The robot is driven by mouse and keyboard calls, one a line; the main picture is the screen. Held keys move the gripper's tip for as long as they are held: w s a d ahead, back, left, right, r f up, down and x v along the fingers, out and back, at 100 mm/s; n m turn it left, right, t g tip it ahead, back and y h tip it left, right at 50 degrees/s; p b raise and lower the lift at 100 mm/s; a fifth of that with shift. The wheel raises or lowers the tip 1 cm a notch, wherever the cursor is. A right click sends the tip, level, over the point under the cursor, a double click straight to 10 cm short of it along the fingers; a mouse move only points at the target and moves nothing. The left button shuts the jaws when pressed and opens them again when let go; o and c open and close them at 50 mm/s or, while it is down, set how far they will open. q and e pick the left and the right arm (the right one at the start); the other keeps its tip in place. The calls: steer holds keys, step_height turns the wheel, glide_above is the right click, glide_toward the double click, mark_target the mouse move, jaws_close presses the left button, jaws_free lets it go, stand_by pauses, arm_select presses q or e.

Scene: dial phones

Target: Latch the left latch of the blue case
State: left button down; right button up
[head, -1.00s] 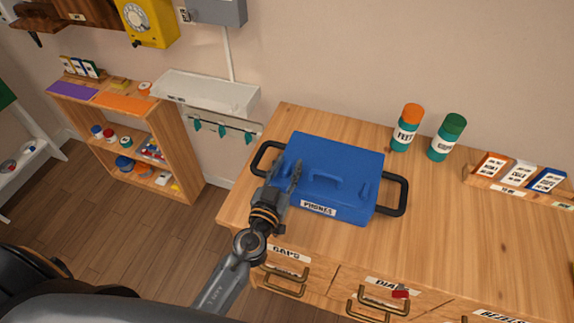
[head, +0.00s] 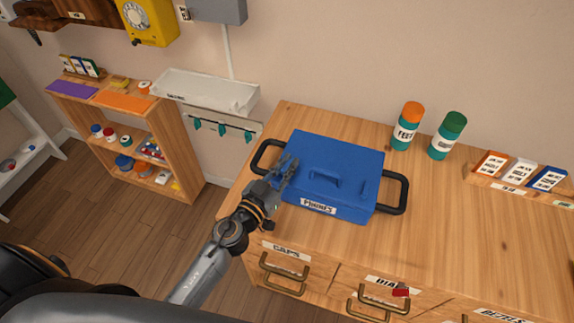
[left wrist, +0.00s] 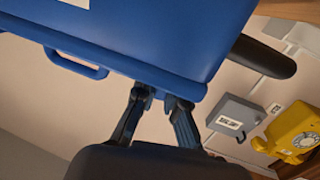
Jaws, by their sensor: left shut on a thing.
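The blue case (head: 345,163) lies closed on the wooden counter, with a white label on its front and a blue carry handle (head: 325,180) in front of its lid. Its underside or front fills the top of the left wrist view (left wrist: 150,35). My left gripper (head: 288,170) is at the case's left front, by the left latch. In the left wrist view its fingertips (left wrist: 160,95) are close together at the blue edge, shut on the left latch, which the fingers mostly hide. I cannot tell the latch's position. My right gripper is not in view.
Black side handles (head: 395,193) stick out from both ends of the case. Two labelled bottles (head: 407,127) and a card rack (head: 515,178) stand behind to the right. Drawers with brass handles (head: 285,272) are below. The counter right of the case is clear.

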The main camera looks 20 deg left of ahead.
arm_select(q)
steer(key=m+g+h+p, duration=0.1)
steer(key=m+h, duration=0.2)
steer(key=h, duration=0.1)
steer(key=shift+g, duration=0.3)
steer(key=shift+m+g+h+p, duration=0.5)
steer(key=shift+m+g+h, duration=0.35)
steer(key=shift+h, duration=0.35)
steer(key=shift+a+m+g+h, duration=0.1)
steer(key=shift+m+g+h, duration=0.85)
steer(key=shift+h, duration=0.15)
steer(key=shift+f+m+g+h, duration=0.15)
steer(key=shift+m+g+h, duration=0.25)
steer(key=shift+g+h, duration=0.15)
steer(key=shift+f+m+g+h+b, duration=0.1)
steer(key=shift+m+g+h+b, duration=0.65)
steer(key=shift+m+g+b, duration=0.3)
steer(key=m+g+h+b, duration=0.1)
steer(key=m+g+b, duration=0.1)
steer(key=g+b, duration=0.1)
steer(key=m+g+h+b, duration=0.1)
steer(key=m+g+b, duration=0.1)
steer(key=g+b, duration=0.1)
steer(key=shift+m+g, duration=0.25)
steer(key=shift+g, duration=0.35)
steer(key=shift+m+g+b, duration=0.8)
steer(key=shift+g+b, duration=0.55)
steer(key=shift+g, duration=0.05)
